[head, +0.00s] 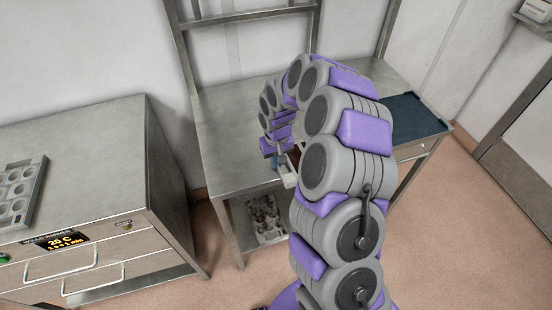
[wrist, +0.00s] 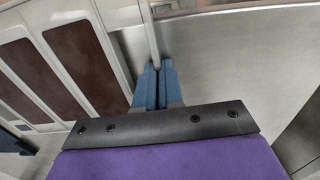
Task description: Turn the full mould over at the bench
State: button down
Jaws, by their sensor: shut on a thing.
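My gripper (wrist: 155,88) has blue fingers, shut on the thin pale edge of the full mould (wrist: 28,38). In the wrist view the mould extends left from the fingers, with several brown-filled cavities facing the camera. Part of the mould also shows in the head view (head: 289,178) at the front edge of the steel bench (head: 232,120). My arm hides most of it there. Whether it touches the bench, I cannot tell. My gripper (head: 275,161) is small and partly hidden in the head view.
A dark blue mat (head: 416,114) lies on the bench's right end. Several small items sit on the lower shelf (head: 240,212). A steel cabinet (head: 90,140) with a lit display stands at left, an empty-looking grey mould (head: 39,185) on top. The bench's left part is clear.

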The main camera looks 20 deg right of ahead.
jog(key=shift+s, duration=0.15)
jog(key=c, duration=1.2)
grip_release()
notch_tip(320, 180, up, 17)
jog(key=p, duration=0.3)
jog(key=shift+r, duration=0.15)
